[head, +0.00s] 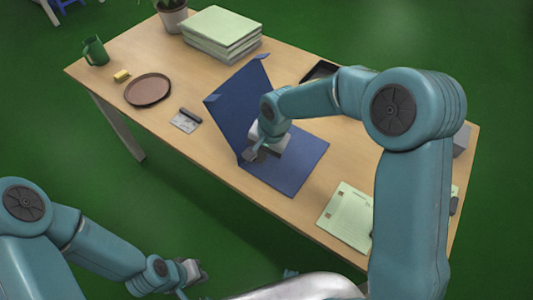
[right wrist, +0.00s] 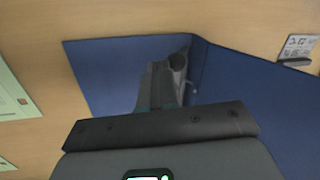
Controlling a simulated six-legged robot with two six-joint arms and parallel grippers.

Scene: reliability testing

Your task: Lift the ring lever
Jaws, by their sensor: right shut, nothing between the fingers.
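A blue ring binder (head: 300,165) lies open on the wooden table, with one cover tilted up on its left. My right gripper (head: 256,154) is over the binder near the fold. In the right wrist view its fingers (right wrist: 168,75) are together and empty above the blue surface. A small, thin grey piece (right wrist: 222,88), perhaps part of the ring lever, shows just right of the fingers. I cannot tell whether they touch it. The rest of the ring mechanism is hidden by my gripper. My left gripper (head: 192,271) hangs low in front of the table, away from the binder.
A brown round tray (head: 148,90), a yellow block (head: 122,76) and a green mug (head: 96,51) stand at the left. A pale green sheet (head: 347,214) lies right of the binder.

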